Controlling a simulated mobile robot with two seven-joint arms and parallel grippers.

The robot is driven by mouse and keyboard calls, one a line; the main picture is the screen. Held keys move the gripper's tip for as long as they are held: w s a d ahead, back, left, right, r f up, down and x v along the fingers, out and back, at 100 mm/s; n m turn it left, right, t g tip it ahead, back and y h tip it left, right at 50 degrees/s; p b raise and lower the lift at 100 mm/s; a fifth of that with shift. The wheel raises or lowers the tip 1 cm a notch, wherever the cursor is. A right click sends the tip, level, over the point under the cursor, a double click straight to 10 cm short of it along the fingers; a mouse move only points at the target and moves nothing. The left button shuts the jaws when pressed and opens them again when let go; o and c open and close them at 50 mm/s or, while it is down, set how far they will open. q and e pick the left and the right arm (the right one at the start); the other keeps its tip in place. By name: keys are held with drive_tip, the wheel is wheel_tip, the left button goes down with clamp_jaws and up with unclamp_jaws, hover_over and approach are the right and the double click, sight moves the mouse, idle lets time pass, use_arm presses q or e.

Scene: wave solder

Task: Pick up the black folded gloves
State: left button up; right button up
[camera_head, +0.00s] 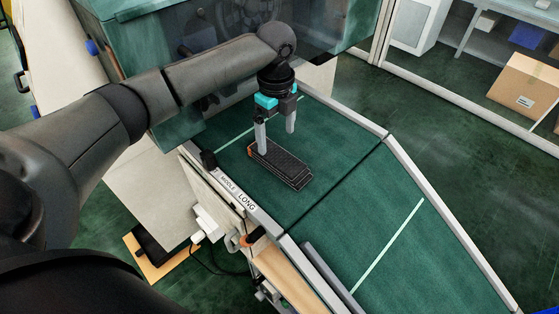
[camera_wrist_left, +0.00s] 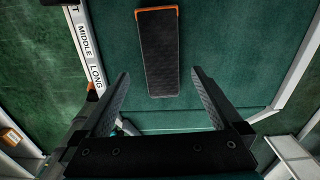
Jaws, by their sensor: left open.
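The black folded gloves (camera_head: 284,168) lie flat as a long dark bundle with an orange end on the green conveyor surface (camera_head: 330,180). In the left wrist view the gloves (camera_wrist_left: 158,55) lie lengthwise, beyond and partly between the fingertips. My left gripper (camera_head: 277,140) points down just above the gloves, its two fingers apart and nothing between them. One finger overlaps the orange end in the head view; I cannot tell whether it touches. In the left wrist view the open fingers of this gripper (camera_wrist_left: 160,73) stand wider than the gloves. My right gripper is not in view.
A light rail (camera_head: 340,115) borders the far side of the conveyor. A near rail marked "MIDDLE LONG" (camera_head: 238,194) runs along the near side. A green machine housing (camera_head: 120,40) stands behind the arm. A cardboard box (camera_head: 525,85) is far right. The conveyor's lower right is clear.

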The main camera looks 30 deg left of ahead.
sight(279, 157)
use_arm(q)
drive_tip(key=f, duration=0.6)
drive_tip(key=shift+d+f, duration=0.25)
drive_tip(key=shift+d, duration=0.1)
drive_tip(key=c, duration=1.3)
drive_tip(key=shift+r, duration=0.1)
